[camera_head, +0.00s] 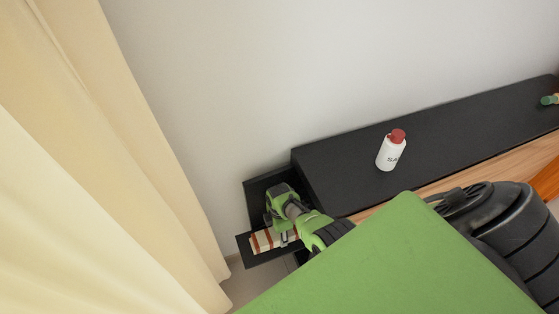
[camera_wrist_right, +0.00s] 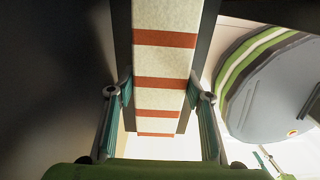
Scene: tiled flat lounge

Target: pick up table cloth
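The table cloth (camera_head: 265,240) is a flat, folded piece in cream with red-brown stripes. It lies on a small dark shelf (camera_head: 258,258) at the left end of the black cabinet. My right gripper (camera_head: 283,236) is over its right part and hides some of it. In the right wrist view the cloth (camera_wrist_right: 165,62) runs up the middle, and the right gripper's fingers (camera_wrist_right: 159,92) are spread, one at each side of it. I cannot tell whether they touch it. My left gripper is not in view.
A long black cabinet top (camera_head: 340,165) with a wooden front stands along the white wall. A white bottle with a red cap (camera_head: 390,152) stands on it. A green-ended object (camera_head: 549,99) lies at the far right. A cream curtain (camera_head: 120,170) hangs at the left.

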